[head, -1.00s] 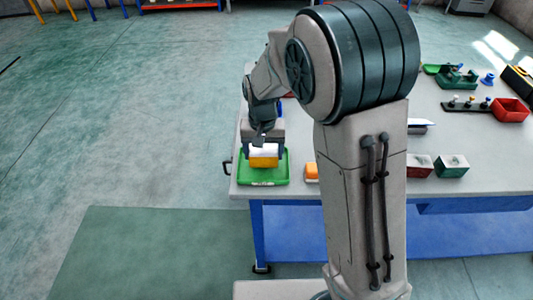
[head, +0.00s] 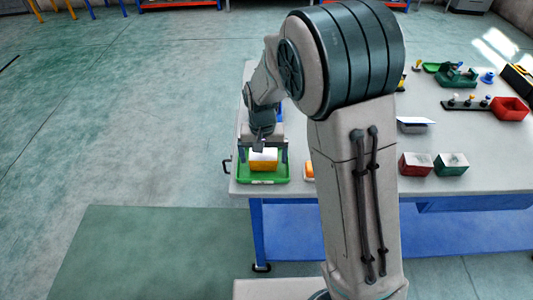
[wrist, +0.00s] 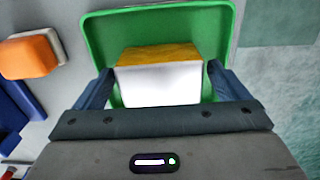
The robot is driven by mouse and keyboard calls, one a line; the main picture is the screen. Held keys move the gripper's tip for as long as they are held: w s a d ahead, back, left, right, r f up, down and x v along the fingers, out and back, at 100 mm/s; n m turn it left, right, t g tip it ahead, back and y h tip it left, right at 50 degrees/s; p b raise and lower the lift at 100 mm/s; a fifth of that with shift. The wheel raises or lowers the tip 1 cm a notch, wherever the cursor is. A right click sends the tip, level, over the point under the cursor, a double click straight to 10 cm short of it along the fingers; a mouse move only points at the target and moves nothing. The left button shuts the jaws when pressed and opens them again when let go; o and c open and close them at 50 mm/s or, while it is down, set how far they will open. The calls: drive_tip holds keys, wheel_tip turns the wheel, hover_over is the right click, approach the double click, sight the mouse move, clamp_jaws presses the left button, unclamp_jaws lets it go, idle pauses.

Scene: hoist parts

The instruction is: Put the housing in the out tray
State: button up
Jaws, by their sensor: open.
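The housing looks like a block with a yellow-orange side and a white top (head: 263,160). It sits in the green tray (head: 285,178) at the left front corner of the table. In the wrist view the housing (wrist: 160,80) rests inside the green tray (wrist: 100,42), with tray floor showing around it. My gripper (head: 263,155) is over the tray. Its fingers are apart, one on each side of the housing, and in the wrist view gaps show between them and the block.
An orange and white block (wrist: 30,55) lies just beside the tray. A red block (head: 415,165) and a green block (head: 451,165) stand to the right on the table. A red bin (head: 510,110) is farther back. My arm hides the table's middle.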

sight(264, 154)
wheel_tip(264, 154, up, 12)
drive_tip(key=shift+r, duration=0.25)
drive_tip(key=s+d+t, duration=0.1)
drive_tip(key=s+d, duration=0.6)
drive_tip(key=s, duration=0.2)
drive_tip(key=s+d+r+t, duration=0.1)
drive_tip(key=s+d+t, duration=0.1)
drive_tip(key=s+d, duration=0.4)
drive_tip(key=s, duration=0.4)
drive_tip(key=shift+d+r, duration=0.3)
drive_tip(key=shift+d, duration=0.05)
